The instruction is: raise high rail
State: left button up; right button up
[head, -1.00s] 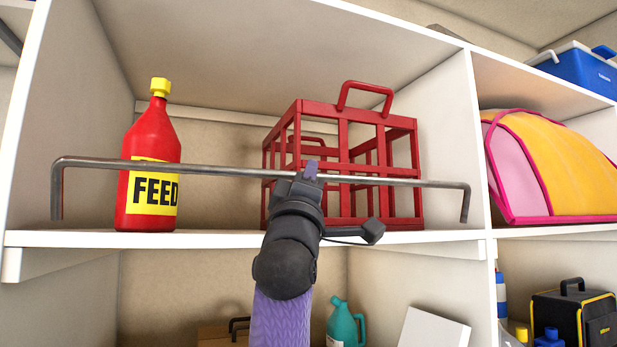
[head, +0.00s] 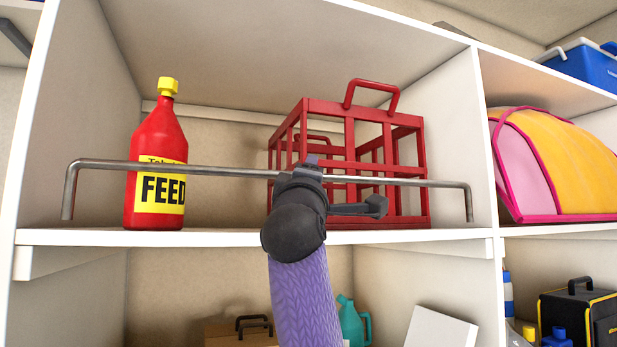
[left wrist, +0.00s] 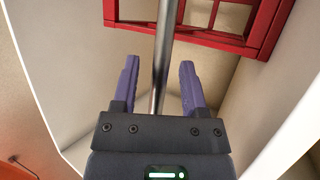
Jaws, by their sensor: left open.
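The rail (head: 230,171) is a thin grey metal bar with bent-down ends. It spans the upper shelf opening, in front of the red FEED bottle and red crate. Its ends show just above the shelf board's front edge. My left gripper (head: 308,163) comes up from below at the middle of the rail. In the left wrist view the rail (left wrist: 162,55) passes between the open purple fingers (left wrist: 158,82), with gaps on both sides. In the head view my wrist hides the rail's middle. My right gripper is not in view.
The red FEED bottle (head: 157,205) stands left on the shelf board (head: 220,239). The red crate (head: 349,135) stands right of centre. The crate's bars also show in the left wrist view (left wrist: 240,40). Below are a teal jug (head: 350,322) and a white panel (head: 440,329).

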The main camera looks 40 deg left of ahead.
pick_arm(q)
jog(key=b+v, duration=0.7)
jog(key=v, duration=0.3)
